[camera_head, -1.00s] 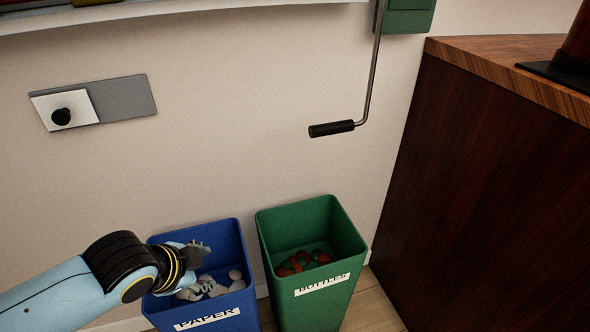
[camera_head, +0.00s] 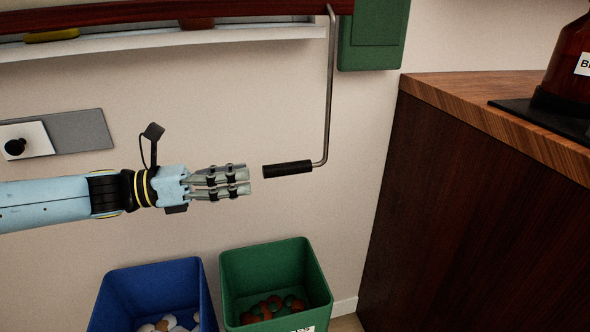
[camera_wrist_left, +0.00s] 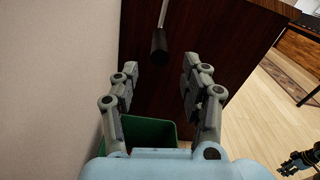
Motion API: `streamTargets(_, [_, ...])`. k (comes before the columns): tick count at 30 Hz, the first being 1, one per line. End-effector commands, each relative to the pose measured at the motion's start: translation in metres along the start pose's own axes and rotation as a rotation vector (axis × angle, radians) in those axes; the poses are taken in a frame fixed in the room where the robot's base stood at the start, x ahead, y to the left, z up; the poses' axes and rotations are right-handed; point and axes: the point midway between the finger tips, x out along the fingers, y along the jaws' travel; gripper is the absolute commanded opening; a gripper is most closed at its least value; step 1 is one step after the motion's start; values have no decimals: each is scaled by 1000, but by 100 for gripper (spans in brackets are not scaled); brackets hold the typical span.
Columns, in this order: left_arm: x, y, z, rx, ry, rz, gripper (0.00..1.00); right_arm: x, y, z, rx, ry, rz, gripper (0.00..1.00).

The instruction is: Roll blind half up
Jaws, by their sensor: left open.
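The blind's crank is a thin metal rod (camera_head: 329,90) hanging in front of the wall, bent at the bottom to a black handle (camera_head: 288,169) that points left. The dark red bottom bar (camera_head: 130,14) of what looks like the blind crosses the top of the head view. My left gripper (camera_head: 247,181) is just left of the handle's free end, pointing right at it, apart from it. In the left wrist view its fingers (camera_wrist_left: 157,85) are open and empty, with the black handle (camera_wrist_left: 159,44) ahead between and beyond the fingertips. My right gripper (camera_wrist_left: 302,162) seems to show at the lower right there.
A green box (camera_head: 372,38) is on the wall beside the rod. A wooden cabinet (camera_head: 420,200) stands at the right with a brown bottle (camera_head: 568,65) on top. Blue (camera_head: 150,285) and green (camera_head: 275,265) bins stand below. A wall plate with a black knob (camera_head: 15,147) is at left.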

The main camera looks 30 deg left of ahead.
Motion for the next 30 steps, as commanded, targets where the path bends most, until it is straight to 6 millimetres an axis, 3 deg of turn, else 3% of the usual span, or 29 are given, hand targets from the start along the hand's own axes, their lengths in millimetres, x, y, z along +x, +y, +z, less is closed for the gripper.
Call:
streamTargets(3, [24, 1, -3, -1, -5, 1, 46, 11, -3, 8, 1, -23, -3, 40])
streamTargets(9, [64, 1, -2, -4, -7, 3, 46, 20, 5, -1, -4, -18, 8, 40])
streamTargets(15, [89, 1, 0, -5, -5, 4, 46, 21, 21, -9, -12, -13, 25, 40])
streamTargets(26, [95, 1, 0, -7, -2, 5, 46, 21, 14, -10, -9, -12, 18, 40])
streamTargets(30, [95, 1, 0, -7, -2, 5, 29, 21, 13, -11, -8, -10, 17, 40])
